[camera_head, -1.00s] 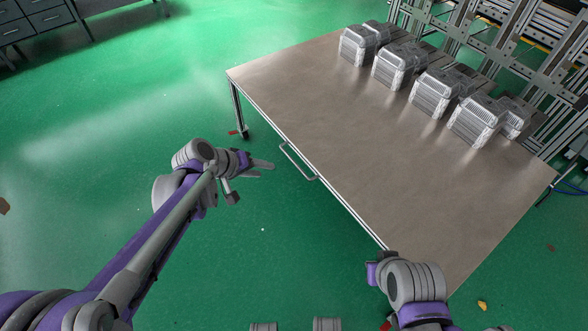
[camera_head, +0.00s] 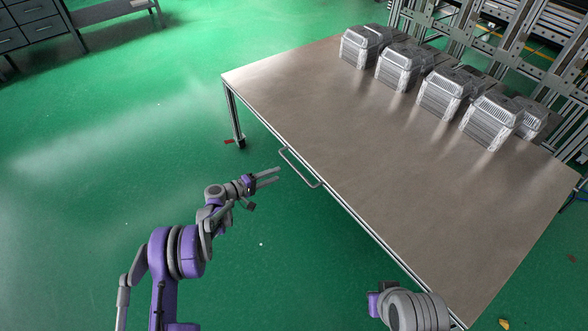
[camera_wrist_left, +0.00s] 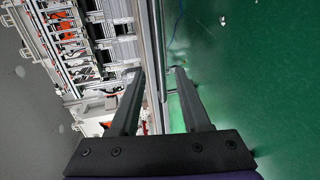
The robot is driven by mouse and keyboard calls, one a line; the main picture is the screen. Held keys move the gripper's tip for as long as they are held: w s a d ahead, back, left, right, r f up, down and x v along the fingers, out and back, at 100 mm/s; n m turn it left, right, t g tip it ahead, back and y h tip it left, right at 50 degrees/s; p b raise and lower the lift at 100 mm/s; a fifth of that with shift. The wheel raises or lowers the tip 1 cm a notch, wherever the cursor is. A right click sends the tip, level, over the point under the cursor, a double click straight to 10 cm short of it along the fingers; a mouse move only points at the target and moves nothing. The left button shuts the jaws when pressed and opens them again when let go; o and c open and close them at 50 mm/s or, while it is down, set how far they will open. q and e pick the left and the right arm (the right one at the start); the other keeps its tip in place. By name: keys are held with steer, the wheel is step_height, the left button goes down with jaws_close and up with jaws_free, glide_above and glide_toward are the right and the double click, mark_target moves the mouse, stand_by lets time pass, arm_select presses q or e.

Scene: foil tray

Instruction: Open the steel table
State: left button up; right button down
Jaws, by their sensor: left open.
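The steel table (camera_head: 350,140) has a flat brownish-grey top and a thin metal frame. A slim bar handle (camera_head: 299,171) sticks out from its near left edge. In the left wrist view, the two spread fingers (camera_wrist_left: 158,76) point towards a long metal edge, with green floor to the right. My right arm's wrist shows at the bottom right of the head view by the table's near edge; its fingers cannot be made out.
Several clear-wrapped, ribbed blocks (camera_head: 445,92) stand in a row along the table's far side. Metal racks (camera_head: 540,60) rise behind them. A grey drawer cabinet (camera_head: 35,30) stands at the top left. The green floor left of the table is open.

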mark_target(294, 166)
arm_select(q)
steer(key=b+x, duration=0.1)
steer(key=x, duration=0.8)
steer(key=shift+w+d, duration=0.2)
steer(key=shift+d, duration=0.1)
jaws_close()
stand_by(1.0)
